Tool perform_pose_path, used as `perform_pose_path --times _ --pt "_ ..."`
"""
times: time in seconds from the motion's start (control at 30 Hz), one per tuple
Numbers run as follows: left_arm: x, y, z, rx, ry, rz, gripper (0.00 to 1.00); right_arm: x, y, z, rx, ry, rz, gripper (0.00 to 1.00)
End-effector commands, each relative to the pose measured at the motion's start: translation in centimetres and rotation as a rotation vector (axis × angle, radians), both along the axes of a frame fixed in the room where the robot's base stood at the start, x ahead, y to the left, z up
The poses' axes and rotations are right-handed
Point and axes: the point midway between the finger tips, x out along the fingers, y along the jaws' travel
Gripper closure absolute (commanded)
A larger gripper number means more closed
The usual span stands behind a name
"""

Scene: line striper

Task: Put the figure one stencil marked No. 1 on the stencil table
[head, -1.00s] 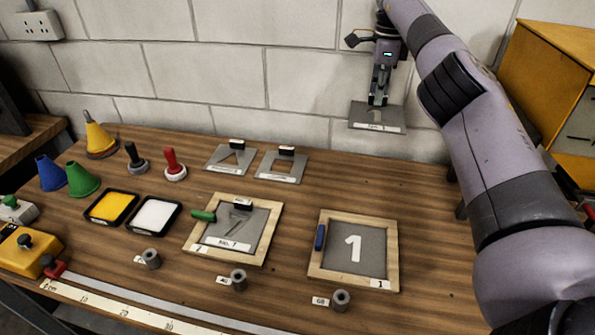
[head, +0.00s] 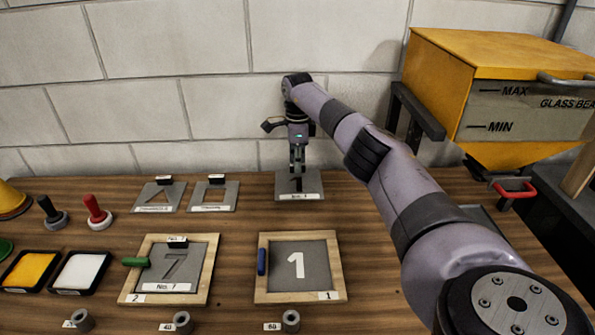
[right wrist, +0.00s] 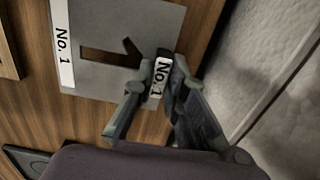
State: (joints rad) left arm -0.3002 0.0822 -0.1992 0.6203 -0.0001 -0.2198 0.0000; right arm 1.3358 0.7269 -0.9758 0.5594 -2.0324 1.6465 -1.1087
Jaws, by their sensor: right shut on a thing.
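The figure one stencil (head: 313,186) is a grey plate labelled No. 1, at the back of the wooden bench (head: 380,265). It lies flat at or just above the wood; I cannot tell if it touches. My right gripper (head: 297,176) points down and is shut on the stencil's upright tab. The right wrist view shows the plate (right wrist: 150,30), with its figure-shaped cut-out, and the tab (right wrist: 160,78) between the fingers (right wrist: 158,98). My left gripper is not in view. Which surface is the stencil table is not labelled.
Triangle (head: 159,199) and square (head: 213,198) stencils lie left of the held one. In front are a wooden tray (head: 263,295) showing a white 1 and another (head: 205,298) holding the No. 7 stencil. A yellow hopper (head: 480,60) stands at the right.

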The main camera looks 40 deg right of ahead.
Motion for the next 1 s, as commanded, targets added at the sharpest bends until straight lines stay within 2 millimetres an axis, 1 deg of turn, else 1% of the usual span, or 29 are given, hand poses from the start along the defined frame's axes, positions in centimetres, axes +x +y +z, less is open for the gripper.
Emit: perform_pose_path --times 0.1,0.2,0.47,0.57,0.6,0.87,1.0 --pt "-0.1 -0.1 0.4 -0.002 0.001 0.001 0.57 -0.1 0.0 -2.0 0.001 0.006 -0.001 1.0" --pt "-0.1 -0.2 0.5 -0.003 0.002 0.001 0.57 -0.1 0.0 -3.1 0.0 0.004 -0.001 1.0" --pt "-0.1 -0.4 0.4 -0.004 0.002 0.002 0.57 0.0 0.0 -3.4 0.0 0.001 0.0 1.0" --pt "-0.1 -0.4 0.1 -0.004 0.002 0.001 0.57 0.0 0.0 -3.7 0.0 0.001 0.0 1.0" --pt "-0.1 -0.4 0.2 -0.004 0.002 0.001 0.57 0.0 0.0 -3.6 -0.001 0.001 -0.001 0.84" --pt "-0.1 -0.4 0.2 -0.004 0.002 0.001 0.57 0.0 0.0 -3.5 0.0 0.001 -0.001 0.67" --pt "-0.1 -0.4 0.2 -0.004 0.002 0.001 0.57 0.0 0.0 -3.5 0.0 0.001 -0.001 0.67"
